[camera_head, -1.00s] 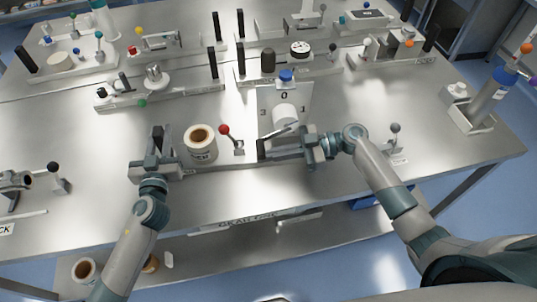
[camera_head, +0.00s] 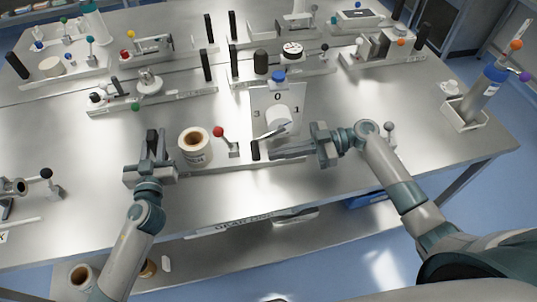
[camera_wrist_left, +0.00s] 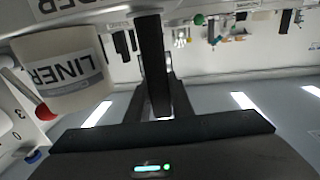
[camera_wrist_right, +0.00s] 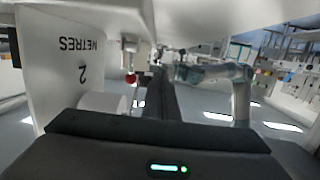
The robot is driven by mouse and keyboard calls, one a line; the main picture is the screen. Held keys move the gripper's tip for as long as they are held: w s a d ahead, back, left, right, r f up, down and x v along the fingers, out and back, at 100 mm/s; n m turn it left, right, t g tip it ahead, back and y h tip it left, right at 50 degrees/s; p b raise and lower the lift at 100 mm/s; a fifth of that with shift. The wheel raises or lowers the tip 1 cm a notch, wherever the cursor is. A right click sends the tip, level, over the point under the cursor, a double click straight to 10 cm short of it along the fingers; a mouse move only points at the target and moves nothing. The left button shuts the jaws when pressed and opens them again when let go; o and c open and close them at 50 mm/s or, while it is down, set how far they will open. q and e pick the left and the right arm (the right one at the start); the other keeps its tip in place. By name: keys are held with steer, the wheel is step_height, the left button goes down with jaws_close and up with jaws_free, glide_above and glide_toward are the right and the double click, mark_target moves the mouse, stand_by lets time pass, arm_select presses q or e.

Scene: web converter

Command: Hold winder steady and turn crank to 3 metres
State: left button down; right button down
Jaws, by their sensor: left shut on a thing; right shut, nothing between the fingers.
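The winder on the front of the bench has a low base bar (camera_head: 230,162), a paper roll marked LINER (camera_head: 195,148), and an upright white dial plate (camera_head: 290,98). The plate shows 0 at its top, 1 and 3 at its sides; the right wrist view shows 2 METRES on it (camera_wrist_right: 60,80). A white hub (camera_head: 278,117) carries a crank with a black handle (camera_head: 255,150). My left gripper (camera_head: 152,150) is shut on a black upright post (camera_wrist_left: 152,60) left of the roll. My right gripper (camera_head: 275,154) is shut and empty, its tips close beside the crank handle; contact is unclear.
A red-knobbed lever (camera_head: 218,132) stands between roll and dial plate. Other fixtures line the back of the bench.

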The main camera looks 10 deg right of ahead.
steer(key=shift+s+d+r, duration=0.1)
steer(key=shift+d, duration=0.6)
steer(key=shift+s+d+r, duration=0.1)
steer(key=shift+d, duration=0.6)
steer(key=c, duration=2.4)
jaws_free()
steer(key=shift+c, duration=0.2)
